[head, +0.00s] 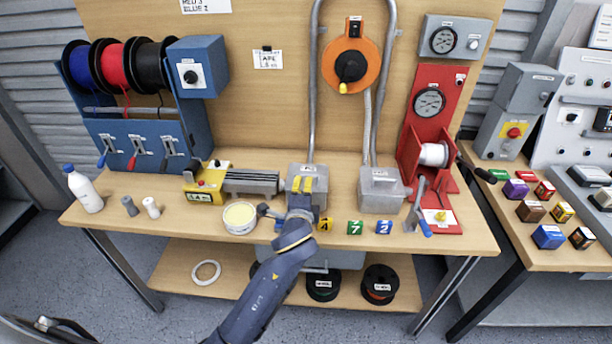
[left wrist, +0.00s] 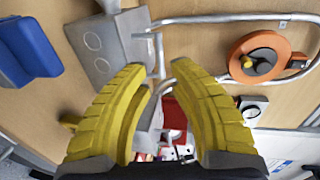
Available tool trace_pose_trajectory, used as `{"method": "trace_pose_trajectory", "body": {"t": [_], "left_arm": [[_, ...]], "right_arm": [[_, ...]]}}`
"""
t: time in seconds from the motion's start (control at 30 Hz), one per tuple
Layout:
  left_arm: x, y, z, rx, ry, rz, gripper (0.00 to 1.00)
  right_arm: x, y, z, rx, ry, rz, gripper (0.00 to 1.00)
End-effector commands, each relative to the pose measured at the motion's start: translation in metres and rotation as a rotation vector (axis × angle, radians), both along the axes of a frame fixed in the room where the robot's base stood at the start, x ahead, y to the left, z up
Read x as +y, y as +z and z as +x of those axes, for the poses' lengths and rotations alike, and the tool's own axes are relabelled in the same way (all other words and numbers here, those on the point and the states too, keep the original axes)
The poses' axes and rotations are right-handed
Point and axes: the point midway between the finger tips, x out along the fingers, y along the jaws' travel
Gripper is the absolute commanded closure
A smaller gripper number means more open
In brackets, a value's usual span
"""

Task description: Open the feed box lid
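Two grey boxes with labels too small to read stand on the bench, each under a metal conduit: the left grey box (head: 294,170) and the right grey box (head: 382,190). I cannot tell from the labels which is the feed box. Both lids look closed. My left gripper (head: 307,184) is in front of the left box and hides part of it. In the left wrist view its yellow fingers (left wrist: 163,72) are apart with nothing between them. A grey box (left wrist: 100,45) shows beyond the left finger, apparently clear of it. My right gripper is not in view.
An orange reel (head: 350,66) hangs on the back board. A round tin (head: 240,218) and a yellow-based vise (head: 205,186) stand left of the gripper.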

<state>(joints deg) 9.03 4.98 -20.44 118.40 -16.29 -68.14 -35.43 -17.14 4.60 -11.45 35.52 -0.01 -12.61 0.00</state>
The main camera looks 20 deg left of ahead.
Motion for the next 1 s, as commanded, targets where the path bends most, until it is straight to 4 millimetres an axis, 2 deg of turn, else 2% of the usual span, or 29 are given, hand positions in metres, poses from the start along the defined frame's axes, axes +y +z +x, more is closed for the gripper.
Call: {"method": "trace_pose_trajectory", "body": {"t": [0.2,0.4,0.63,0.97,1.0], "left_arm": [[0.008,-0.007,0.036,-0.001,0.000,0.001,0.80],[0.013,-0.011,0.058,-0.001,0.000,0.001,0.80],[0.015,-0.014,0.069,0.000,0.000,0.001,0.80],[0.015,-0.014,0.071,-0.001,-0.001,0.000,0.80],[0.016,-0.014,0.071,0.000,-0.001,0.000,0.77]], "right_arm": [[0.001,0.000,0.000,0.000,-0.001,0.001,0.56],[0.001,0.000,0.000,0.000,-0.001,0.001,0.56],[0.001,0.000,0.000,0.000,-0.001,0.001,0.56],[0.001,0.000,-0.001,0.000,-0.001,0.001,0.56],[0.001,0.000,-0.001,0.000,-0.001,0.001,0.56]]}}
